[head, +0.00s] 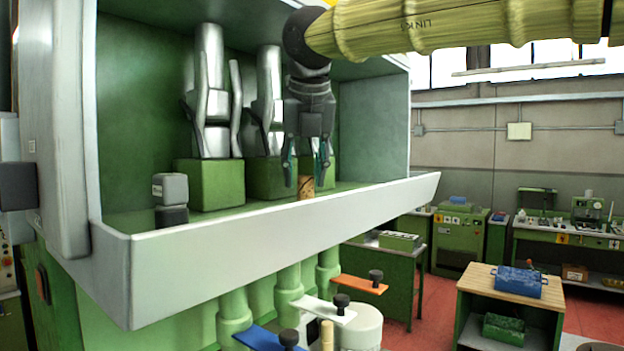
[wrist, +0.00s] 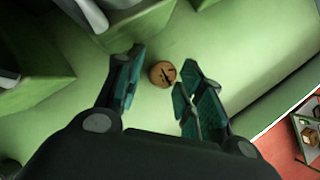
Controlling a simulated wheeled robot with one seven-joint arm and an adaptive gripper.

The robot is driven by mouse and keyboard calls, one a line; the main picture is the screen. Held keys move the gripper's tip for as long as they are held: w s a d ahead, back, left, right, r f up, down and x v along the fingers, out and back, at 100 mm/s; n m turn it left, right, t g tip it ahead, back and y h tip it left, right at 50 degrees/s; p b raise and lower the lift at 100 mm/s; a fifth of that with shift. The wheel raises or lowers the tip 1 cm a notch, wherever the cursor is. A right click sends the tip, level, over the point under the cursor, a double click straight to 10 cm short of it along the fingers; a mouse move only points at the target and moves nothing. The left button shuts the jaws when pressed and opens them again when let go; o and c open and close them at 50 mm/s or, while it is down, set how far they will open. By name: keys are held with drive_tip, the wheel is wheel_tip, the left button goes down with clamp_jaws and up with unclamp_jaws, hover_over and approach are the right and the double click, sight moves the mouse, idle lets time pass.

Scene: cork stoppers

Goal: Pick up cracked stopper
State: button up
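The cracked stopper (head: 306,186) is a small brown cork standing on the green floor of the machine's recess, behind the pale front ledge. In the wrist view the stopper (wrist: 163,74) shows its round top with a dark crack across it. My gripper (head: 307,184) points down over it, with the teal-padded fingers apart. In the wrist view the open gripper (wrist: 160,88) has one finger on each side of the stopper, with a visible gap to both. The stopper's lower part is hidden by the ledge in the head view.
Green blocks (head: 272,177) with metal columns stand close behind my gripper. The pale front ledge (head: 270,223) runs along the recess's front edge. A small grey block (head: 170,188) is at the left. The recess floor (wrist: 230,40) around the stopper is clear.

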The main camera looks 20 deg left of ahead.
drive_tip(key=shift+w+d+f, duration=0.1)
drive_tip(key=shift+w+f, duration=0.15)
drive_tip(key=shift+f, duration=0.3)
drive_tip(key=shift+w+f, duration=0.25)
drive_tip(key=shift+f, duration=0.25)
drive_tip(key=shift+s+a, duration=0.1)
drive_tip(key=shift+a, duration=0.15)
drive_tip(key=shift+c, duration=0.5)
drive_tip(key=shift+d, duration=0.2)
drive_tip(key=c, duration=0.4)
drive_tip(key=shift+o, duration=0.2)
drive_tip(key=shift+a, duration=0.1)
